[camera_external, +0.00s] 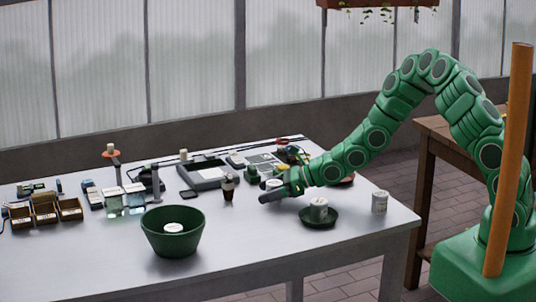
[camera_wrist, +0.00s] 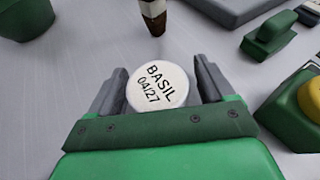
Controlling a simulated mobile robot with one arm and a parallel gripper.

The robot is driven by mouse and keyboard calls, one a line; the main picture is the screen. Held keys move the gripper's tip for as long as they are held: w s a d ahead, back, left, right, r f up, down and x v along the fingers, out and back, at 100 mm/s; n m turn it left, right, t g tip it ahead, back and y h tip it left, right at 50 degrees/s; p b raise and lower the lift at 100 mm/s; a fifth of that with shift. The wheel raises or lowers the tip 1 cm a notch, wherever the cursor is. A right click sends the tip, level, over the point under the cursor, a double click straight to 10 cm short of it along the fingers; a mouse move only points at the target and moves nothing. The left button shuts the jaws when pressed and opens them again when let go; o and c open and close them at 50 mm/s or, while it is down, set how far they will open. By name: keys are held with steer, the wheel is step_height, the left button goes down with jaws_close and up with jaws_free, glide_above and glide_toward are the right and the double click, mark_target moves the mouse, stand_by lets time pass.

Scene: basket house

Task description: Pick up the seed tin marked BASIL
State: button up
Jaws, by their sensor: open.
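The white round tin (camera_wrist: 157,86) shows its lid, printed BASIL 04/27, in the wrist view. It sits between the two grey fingers of my gripper (camera_wrist: 160,70), which are apart on either side of it. The finger-to-tin contact is hard to tell. In the external view my gripper (camera_external: 268,190) is low over the table, and a white tin (camera_external: 273,184) shows beside the fingers, partly hidden by them.
Other white tins stand in a green bowl (camera_external: 153,238), on a green dish (camera_external: 319,222), and at the table's right end (camera_external: 379,202). A dark brown object (camera_external: 228,190) stands left of my gripper. Bins (camera_external: 45,213) and devices fill the back and left.

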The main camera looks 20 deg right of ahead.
mark_target(269, 182)
steer(key=c, duration=1)
steer(key=shift+r, duration=0.1)
steer(key=shift+c, duration=0.2)
steer(key=shift+r, duration=0.55)
step_height(269, 182, up, 2)
steer(key=shift+r, duration=0.1)
steer(key=s+d+r, duration=0.7)
steer(key=s+r, duration=0.2)
steer(key=s, duration=0.3)
steer(key=shift+r, duration=0.25)
